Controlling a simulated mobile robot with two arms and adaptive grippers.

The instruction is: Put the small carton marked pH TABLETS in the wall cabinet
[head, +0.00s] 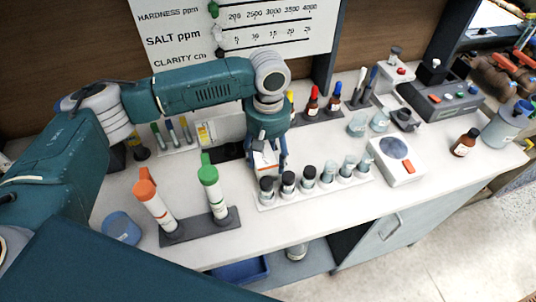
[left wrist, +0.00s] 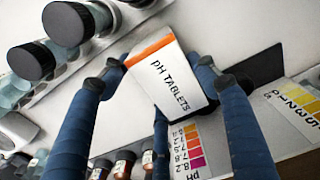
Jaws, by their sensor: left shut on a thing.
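The small carton marked pH TABLETS (left wrist: 172,82) is white with an orange band at one end. My left gripper (head: 267,164) is shut on the carton, one finger on each side, and its lettering faces the left wrist camera. In the head view the carton (head: 265,161) shows between the fingers, just behind a rack of dark-capped vials (head: 345,182). I cannot tell whether it touches the bench. No wall cabinet can be made out in either view. My right gripper is not in view.
Orange-topped (head: 152,203) and green-topped (head: 212,189) tubes stand at the front left of the bench (head: 300,232). A white device (head: 397,160) and brown bottle (head: 465,142) are to the right. A colour chart (left wrist: 186,146) lies near the carton. A wall board (head: 240,28) is behind.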

